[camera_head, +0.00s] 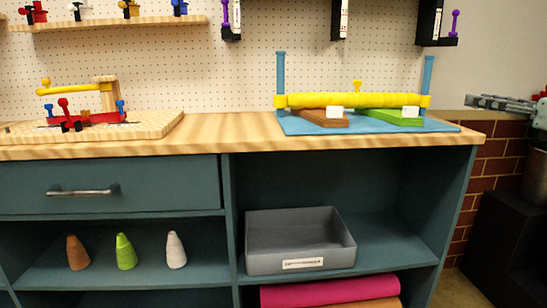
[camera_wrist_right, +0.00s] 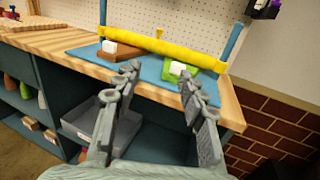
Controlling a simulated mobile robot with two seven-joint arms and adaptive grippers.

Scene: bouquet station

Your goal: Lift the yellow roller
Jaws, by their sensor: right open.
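The yellow roller (camera_head: 375,100) is a long bar with a small knob at its middle. It lies level between two blue posts (camera_head: 281,70) on a blue base (camera_head: 440,126) at the right end of the bench. It also shows in the right wrist view (camera_wrist_right: 150,43). Under and in front of it are a brown wedge (camera_head: 322,119) and a green wedge (camera_head: 392,117), each with a white block. My right gripper (camera_wrist_right: 160,79) is open and empty, apart from the roller, in front of the bench edge in its wrist view. In the head view it is at the far right (camera_head: 472,101). My left gripper is out of view.
A wooden board (camera_head: 150,125) with a red and yellow fixture stands on the bench at left. A grey bin (camera_head: 300,264) and several cones are on shelves below. A pegboard (camera_head: 240,70) is behind. The bench top between board and blue base is clear.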

